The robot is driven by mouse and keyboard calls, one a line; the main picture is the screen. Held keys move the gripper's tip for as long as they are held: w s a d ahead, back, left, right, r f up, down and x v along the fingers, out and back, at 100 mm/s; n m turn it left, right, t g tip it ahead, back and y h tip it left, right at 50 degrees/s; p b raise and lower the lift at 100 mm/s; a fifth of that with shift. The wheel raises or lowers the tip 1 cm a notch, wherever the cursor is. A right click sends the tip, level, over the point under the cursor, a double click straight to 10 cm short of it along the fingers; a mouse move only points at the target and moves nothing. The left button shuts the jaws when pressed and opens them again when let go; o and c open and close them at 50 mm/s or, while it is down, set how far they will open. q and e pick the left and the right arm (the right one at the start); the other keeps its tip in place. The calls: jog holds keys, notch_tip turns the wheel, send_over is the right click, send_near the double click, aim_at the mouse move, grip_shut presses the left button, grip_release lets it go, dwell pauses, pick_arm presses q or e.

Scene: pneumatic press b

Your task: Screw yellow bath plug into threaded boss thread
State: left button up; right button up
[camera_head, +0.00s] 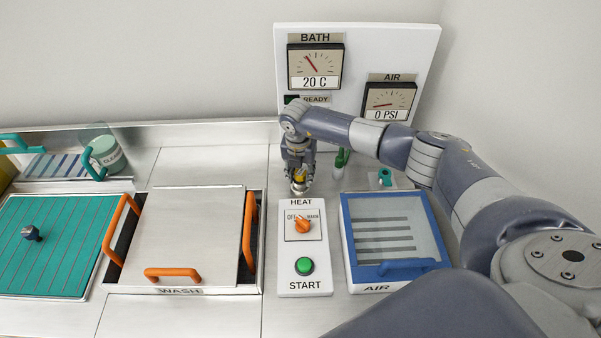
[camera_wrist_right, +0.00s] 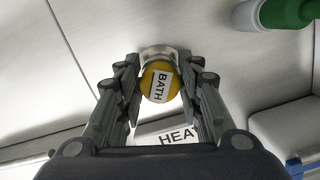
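In the head view my right gripper (camera_head: 298,170) points down over the silvery boss (camera_head: 300,187) behind the HEAT panel, with a bit of the yellow plug (camera_head: 299,178) visible. My left gripper is not in view.
The HEAT/START panel (camera_head: 304,240) with an orange knob stands just in front. The blue-framed AIR box (camera_head: 396,238) is on the right, the lidded WASH tank (camera_head: 190,235) on the left. A green-and-white item (camera_head: 340,163) stands close right of the gripper. Gauges are on the back panel (camera_head: 358,45).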

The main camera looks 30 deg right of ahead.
jog(key=m, duration=0.5)
jog(key=shift+g, duration=0.4)
jog(key=shift+c, duration=0.5)
jog(key=m, duration=0.3)
jog(key=m+g, duration=0.1)
jog(key=m, duration=0.3)
jog(key=shift+s+f+h, duration=0.15)
jog(key=shift+h, duration=0.15)
jog(key=o, duration=0.6)
